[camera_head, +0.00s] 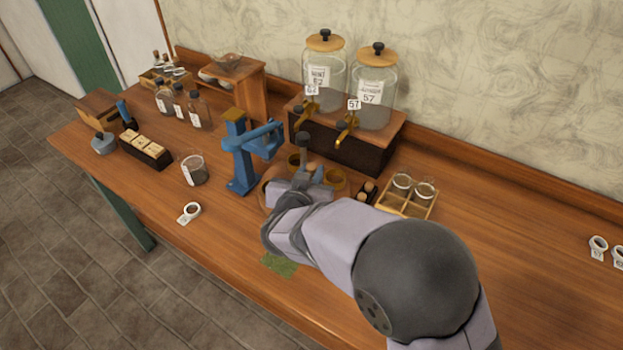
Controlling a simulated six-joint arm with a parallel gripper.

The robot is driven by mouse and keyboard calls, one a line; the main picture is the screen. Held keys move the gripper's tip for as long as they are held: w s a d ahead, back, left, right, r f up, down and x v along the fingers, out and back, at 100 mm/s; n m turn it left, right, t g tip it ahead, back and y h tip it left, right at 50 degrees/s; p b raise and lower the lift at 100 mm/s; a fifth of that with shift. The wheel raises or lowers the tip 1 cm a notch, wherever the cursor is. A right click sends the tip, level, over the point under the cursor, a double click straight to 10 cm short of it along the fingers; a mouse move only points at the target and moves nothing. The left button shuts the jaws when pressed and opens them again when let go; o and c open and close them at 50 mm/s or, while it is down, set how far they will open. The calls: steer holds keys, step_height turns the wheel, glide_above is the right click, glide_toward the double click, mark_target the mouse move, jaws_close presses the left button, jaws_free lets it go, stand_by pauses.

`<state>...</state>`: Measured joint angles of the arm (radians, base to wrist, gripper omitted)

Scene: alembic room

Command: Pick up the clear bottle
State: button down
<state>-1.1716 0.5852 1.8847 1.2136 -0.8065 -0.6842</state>
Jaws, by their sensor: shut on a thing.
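My gripper (308,172) is above the middle of the wooden table, in front of the dispensers. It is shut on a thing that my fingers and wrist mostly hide. Several stoppered bottles with pale labels (199,112) stand at the back left, apart from my gripper. A clear glass beaker with dark contents (194,170) stands left of the blue press (242,160).
Two glass dispensers (374,100) with brass taps stand on a wooden base behind my gripper. A tray (408,212) with two glass jars is to the right. A white ring tag (188,212) lies at the front left. The right side of the table is largely clear.

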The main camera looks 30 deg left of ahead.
mark_target(311, 165)
steer(key=shift+r, duration=1.6)
